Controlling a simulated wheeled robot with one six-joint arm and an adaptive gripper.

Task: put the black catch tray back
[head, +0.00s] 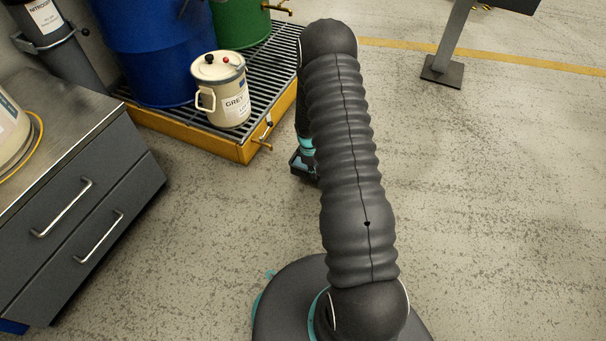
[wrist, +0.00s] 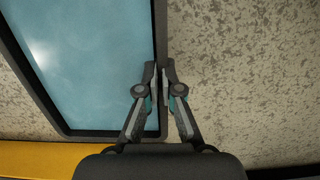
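The black catch tray (wrist: 159,25) fills the upper left of the wrist view and holds a flat light-blue liquid. My gripper (wrist: 160,72) has its two fingers closed on the tray's right-hand rim, one on each side of the wall. In the head view, a corner of the tray (head: 303,174) shows just left of my arm, low by the floor and beside the yellow spill pallet. My arm hides the rest of the tray and the fingers there. Whether the tray touches the floor I cannot tell.
The yellow spill pallet (head: 190,136) with a dark grating carries a blue drum (head: 150,50), a green drum (head: 238,22) and a cream can (head: 222,92). A grey drawer cabinet (head: 80,200) stands at left.

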